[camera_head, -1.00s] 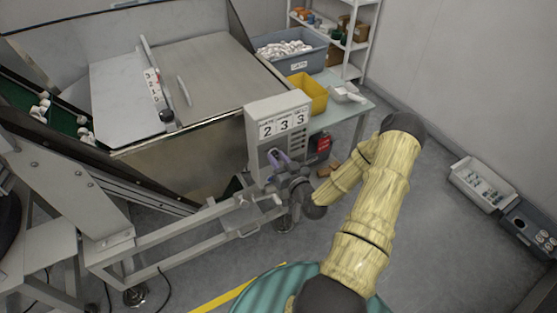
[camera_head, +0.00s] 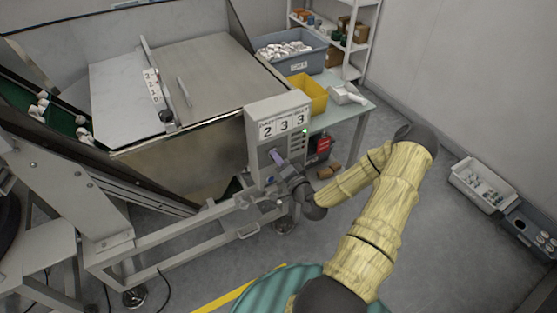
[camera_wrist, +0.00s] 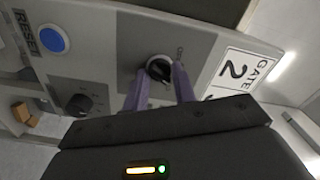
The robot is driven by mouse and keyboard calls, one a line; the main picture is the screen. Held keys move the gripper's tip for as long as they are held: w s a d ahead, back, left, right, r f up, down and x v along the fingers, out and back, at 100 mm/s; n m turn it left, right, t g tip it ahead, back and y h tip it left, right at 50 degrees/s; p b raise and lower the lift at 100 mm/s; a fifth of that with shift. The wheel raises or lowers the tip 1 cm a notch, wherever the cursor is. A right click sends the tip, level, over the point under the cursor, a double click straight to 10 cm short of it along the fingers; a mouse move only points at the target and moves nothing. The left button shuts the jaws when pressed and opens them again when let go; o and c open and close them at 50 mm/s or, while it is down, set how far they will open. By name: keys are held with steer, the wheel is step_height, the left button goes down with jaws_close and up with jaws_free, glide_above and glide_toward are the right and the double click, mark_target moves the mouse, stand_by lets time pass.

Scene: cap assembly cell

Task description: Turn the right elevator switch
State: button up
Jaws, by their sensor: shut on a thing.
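A grey control box (camera_head: 262,150) with the numbers 2, 3, 3 stands on the frame near the middle of the head view. My gripper (camera_head: 276,158) is at its front face. In the wrist view, my purple fingers (camera_wrist: 160,84) are shut on a black rotary knob (camera_wrist: 158,67), one finger on each side. The knob sits on a dark panel next to a plate reading GATE 2 (camera_wrist: 238,72). A second black knob (camera_wrist: 80,104) is to its left, outside the fingers. I cannot read which knob is labelled as the right elevator switch.
A blue RESET button (camera_wrist: 52,39) is on the same face. A green light (camera_head: 305,131) shows on the box. Behind it, a table (camera_head: 350,112) holds a yellow bin (camera_head: 308,94). A metal hopper (camera_head: 180,165) stands left.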

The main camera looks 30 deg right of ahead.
steer(key=shift+m, duration=1.3)
steer(key=o, duration=1)
steer(key=s+p, duration=0.1)
steer(key=s, duration=1.6)
steer(key=shift+s+d, duration=0.2)
steer(key=shift+d, duration=0.1)
